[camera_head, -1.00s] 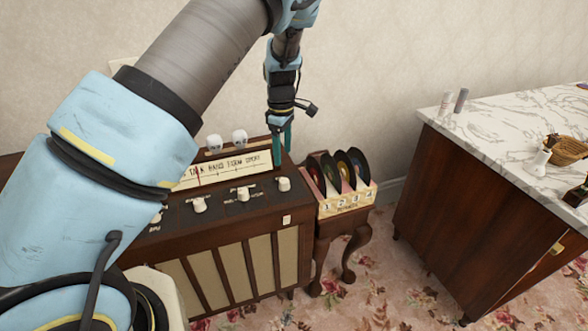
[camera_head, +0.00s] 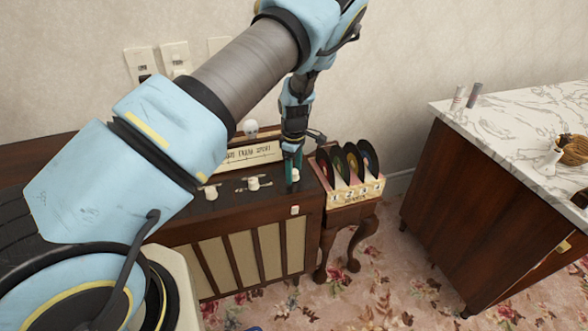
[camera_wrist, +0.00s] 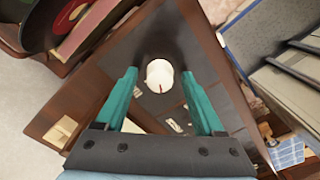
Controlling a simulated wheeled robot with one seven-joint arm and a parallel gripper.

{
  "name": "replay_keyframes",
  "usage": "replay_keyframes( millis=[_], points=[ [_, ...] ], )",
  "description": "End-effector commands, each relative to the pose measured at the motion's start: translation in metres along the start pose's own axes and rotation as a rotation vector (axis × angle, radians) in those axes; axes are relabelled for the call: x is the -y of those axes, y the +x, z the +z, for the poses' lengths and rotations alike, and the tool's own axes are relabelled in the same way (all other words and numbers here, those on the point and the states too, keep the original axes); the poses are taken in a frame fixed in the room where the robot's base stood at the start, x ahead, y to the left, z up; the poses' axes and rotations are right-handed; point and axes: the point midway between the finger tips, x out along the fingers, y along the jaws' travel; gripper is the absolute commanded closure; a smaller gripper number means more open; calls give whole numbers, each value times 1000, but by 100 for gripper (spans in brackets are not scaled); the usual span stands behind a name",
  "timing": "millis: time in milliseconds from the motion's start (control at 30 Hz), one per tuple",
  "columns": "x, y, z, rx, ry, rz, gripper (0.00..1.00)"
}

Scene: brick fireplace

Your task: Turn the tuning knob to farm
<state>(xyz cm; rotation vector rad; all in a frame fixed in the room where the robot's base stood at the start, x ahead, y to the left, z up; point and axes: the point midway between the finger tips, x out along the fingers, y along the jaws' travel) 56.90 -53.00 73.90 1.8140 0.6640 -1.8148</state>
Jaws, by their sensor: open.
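The radio cabinet (camera_head: 262,215) is dark brown wood with a row of white knobs along its top and a cream dial strip (camera_head: 250,155) behind them. My arm covers the left part of the strip, and its lettering is too small to read surely. The rightmost white knob (camera_head: 295,175) also shows in the wrist view (camera_wrist: 159,74), round with a red mark on its near side. My gripper (camera_head: 292,163) points down over this knob. In the wrist view its two green fingers (camera_wrist: 160,85) are open, one on each side of the knob, with gaps between.
A small wooden stand with a rack of records (camera_head: 346,180) is close to the right of the cabinet. Further right is a marble-topped counter (camera_head: 520,110). Two other knobs, one of them here (camera_head: 253,183), sit left of my gripper. Wall switches (camera_head: 175,58) are behind my arm.

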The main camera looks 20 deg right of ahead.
Motion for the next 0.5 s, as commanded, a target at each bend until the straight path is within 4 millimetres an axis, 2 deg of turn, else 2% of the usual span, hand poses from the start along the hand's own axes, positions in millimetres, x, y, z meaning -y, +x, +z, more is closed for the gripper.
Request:
replay_keyframes(
  millis=[100, 500],
  points=[
    [0, 0, 0, 0, 0, 0, 31],
    [0, 0, 0, 0, 0, 0, 76]
  ],
)
